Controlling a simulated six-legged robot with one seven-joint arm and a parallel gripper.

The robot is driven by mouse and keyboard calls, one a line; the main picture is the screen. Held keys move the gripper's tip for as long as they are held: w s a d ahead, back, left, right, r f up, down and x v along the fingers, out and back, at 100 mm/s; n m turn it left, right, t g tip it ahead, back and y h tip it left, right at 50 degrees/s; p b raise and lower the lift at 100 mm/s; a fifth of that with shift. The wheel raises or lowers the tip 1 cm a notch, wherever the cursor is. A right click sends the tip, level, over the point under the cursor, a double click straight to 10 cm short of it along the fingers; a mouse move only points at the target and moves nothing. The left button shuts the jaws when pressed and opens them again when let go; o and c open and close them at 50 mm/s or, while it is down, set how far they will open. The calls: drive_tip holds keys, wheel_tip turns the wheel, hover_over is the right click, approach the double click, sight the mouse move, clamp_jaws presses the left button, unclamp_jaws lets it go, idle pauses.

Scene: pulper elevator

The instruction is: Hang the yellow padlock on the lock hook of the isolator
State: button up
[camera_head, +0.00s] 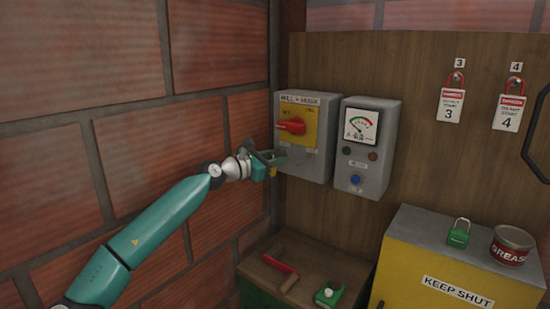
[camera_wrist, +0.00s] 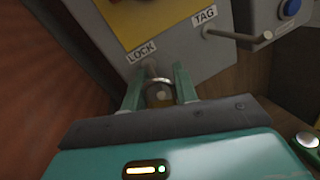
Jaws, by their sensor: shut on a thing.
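The isolator (camera_head: 322,162) is a grey box on the wooden board with a yellow plate and a red rotary handle (camera_head: 290,126). In the wrist view its lower face (camera_wrist: 170,48) carries LOCK and TAG labels, and a grey peg (camera_wrist: 240,38) sticks out by TAG. My gripper (camera_head: 270,162) is at the isolator's lower left. In the wrist view my gripper (camera_wrist: 158,92) is shut on the yellow padlock (camera_wrist: 156,100), its metal shackle up, just below the LOCK label. The lock hook is not distinct; I cannot tell whether the shackle is around it.
A grey meter box (camera_head: 365,150) is right of the isolator. Danger tags (camera_head: 452,105) and (camera_head: 508,113) hang further right. Below are a red-handled tool (camera_head: 282,268), a green object (camera_head: 328,294), and a yellow box (camera_head: 450,262) bearing a green padlock (camera_head: 459,234) and a grease tin (camera_head: 512,247). A brick wall stands left.

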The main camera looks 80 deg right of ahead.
drive_tip(key=o, duration=1.1)
drive_tip(key=shift+a, duration=0.1)
